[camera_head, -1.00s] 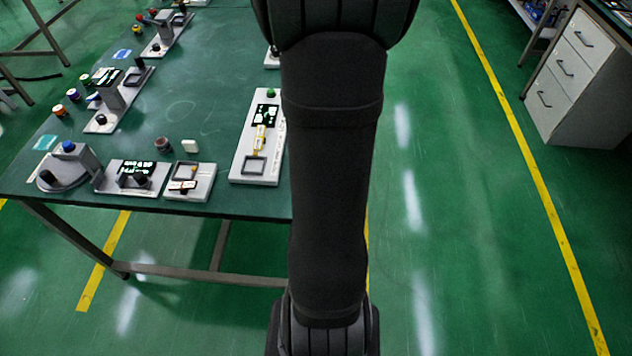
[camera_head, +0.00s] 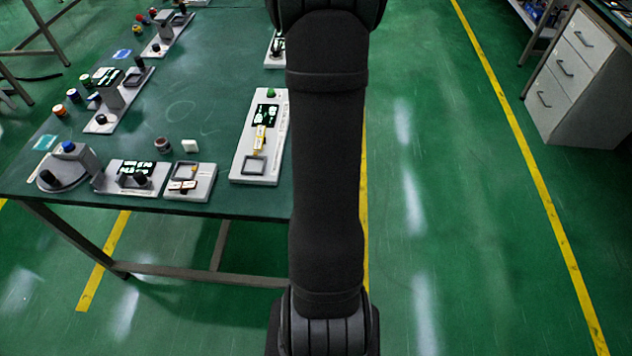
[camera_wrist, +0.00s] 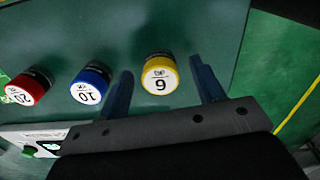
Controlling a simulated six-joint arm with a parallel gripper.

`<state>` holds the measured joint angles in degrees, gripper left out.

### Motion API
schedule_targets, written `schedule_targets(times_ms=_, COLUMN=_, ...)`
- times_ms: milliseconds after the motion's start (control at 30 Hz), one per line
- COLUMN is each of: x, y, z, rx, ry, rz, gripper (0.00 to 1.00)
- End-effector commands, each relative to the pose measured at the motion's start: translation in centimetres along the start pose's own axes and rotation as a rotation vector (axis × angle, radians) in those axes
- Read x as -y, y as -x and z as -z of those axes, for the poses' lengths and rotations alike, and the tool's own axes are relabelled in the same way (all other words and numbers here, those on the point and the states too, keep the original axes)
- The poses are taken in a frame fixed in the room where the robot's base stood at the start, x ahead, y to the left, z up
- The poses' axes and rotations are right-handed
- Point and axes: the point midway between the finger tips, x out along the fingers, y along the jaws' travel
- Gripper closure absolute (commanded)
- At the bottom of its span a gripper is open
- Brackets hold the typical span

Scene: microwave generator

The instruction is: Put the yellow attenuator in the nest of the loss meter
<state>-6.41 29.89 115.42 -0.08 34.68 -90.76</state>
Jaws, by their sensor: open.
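The yellow attenuator (camera_wrist: 160,75), a round cap-topped piece marked 6, stands upright in the wrist view. My gripper (camera_wrist: 161,67) is open, with one blue finger on each side of the yellow attenuator; I cannot tell whether either touches it. In the head view my arm hides the gripper, and I cannot make out the yellow attenuator there. No readable label picks out the loss meter. A white panel with a dark screen and a square frame (camera_head: 235,160) stands near the table's front edge, left of my arm; I cannot tell whether it is the loss meter.
A blue attenuator marked 10 (camera_wrist: 91,83) stands left of the gripper, close to its left finger. A red one marked 20 (camera_wrist: 29,87) is farther left. Several other instruments, including a smaller unit with a square frame (camera_head: 205,190), occupy the table's left side.

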Motion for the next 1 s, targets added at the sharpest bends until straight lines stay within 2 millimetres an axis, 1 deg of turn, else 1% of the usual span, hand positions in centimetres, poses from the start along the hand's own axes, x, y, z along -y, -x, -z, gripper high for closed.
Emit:
schedule_targets(times_ms=67, x=0.0, y=0.0, z=0.0, rx=0.000, ry=0.000, rz=0.000, gripper=0.41)
schedule_targets(times_ms=100, x=0.0, y=0.0, z=0.0, rx=0.000, ry=0.000, rz=0.000, gripper=0.48)
schedule_targets(times_ms=167, x=0.0, y=0.0, z=0.0, rx=0.000, ry=0.000, rz=0.000, gripper=0.60)
schedule_targets(times_ms=300, x=0.0, y=0.0, z=0.0, rx=0.000, ry=0.000, rz=0.000, gripper=0.88)
schedule_targets(times_ms=367, x=0.0, y=0.0, z=0.0, rx=0.000, ry=0.000, rz=0.000, gripper=0.96)
schedule_targets(times_ms=600, x=0.0, y=0.1, z=0.0, rx=0.000, ry=0.000, rz=-0.001, gripper=0.96)
schedule_targets(times_ms=767, x=-0.1, y=0.8, z=0.0, rx=0.000, ry=0.000, rz=-0.003, gripper=0.96)
schedule_targets(times_ms=867, x=-0.1, y=1.8, z=0.0, rx=0.000, ry=0.000, rz=-0.004, gripper=0.96)
schedule_targets(times_ms=1000, x=-0.1, y=3.9, z=0.0, rx=-0.001, ry=0.000, rz=-0.005, gripper=0.96)
